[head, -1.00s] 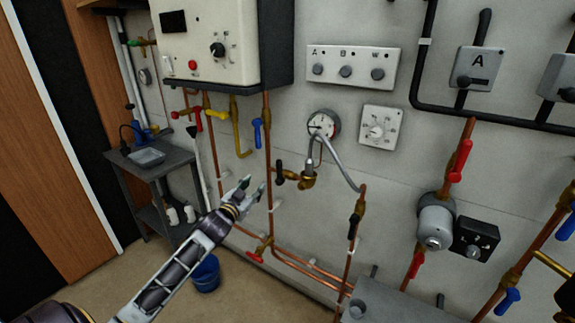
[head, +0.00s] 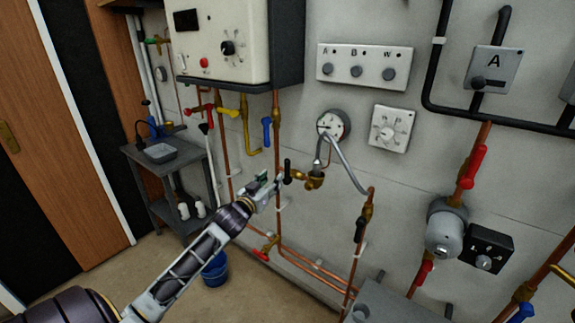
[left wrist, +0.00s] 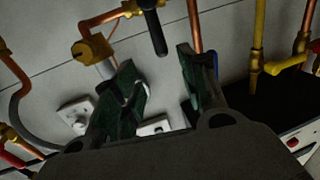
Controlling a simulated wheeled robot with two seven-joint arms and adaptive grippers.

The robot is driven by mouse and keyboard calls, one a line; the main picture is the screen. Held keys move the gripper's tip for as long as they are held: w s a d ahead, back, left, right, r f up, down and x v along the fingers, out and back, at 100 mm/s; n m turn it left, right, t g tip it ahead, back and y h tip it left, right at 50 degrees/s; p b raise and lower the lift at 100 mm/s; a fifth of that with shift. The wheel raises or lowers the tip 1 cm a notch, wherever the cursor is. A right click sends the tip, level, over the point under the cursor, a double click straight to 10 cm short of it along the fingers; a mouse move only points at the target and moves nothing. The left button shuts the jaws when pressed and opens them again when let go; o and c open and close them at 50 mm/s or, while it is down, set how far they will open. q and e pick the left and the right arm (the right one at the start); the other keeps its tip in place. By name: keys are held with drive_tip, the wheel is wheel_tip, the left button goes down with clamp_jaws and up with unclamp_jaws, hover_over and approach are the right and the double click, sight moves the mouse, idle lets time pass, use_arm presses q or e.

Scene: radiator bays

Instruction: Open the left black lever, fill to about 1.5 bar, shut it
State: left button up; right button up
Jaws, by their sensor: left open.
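The left black lever (head: 287,170) stands upright on a brass valve left of the grey flexible hose (head: 345,162). A second black lever (head: 359,230) is on the copper pipe at the hose's right end. The round pressure gauge (head: 333,126) is above the hose; its reading is too small to tell. My left gripper (head: 268,183) is open and empty, just left of and below the left lever. In the left wrist view the black lever (left wrist: 152,30) shows beyond and between the open fingers (left wrist: 160,85), apart from them. My right gripper is not in view.
A white boiler (head: 235,40) hangs above left, with a blue lever (head: 266,131) below it. Vertical copper pipes (head: 277,215) run close by my left gripper. A grey pump (head: 445,225) is at right. A blue bucket (head: 215,270) stands on the floor.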

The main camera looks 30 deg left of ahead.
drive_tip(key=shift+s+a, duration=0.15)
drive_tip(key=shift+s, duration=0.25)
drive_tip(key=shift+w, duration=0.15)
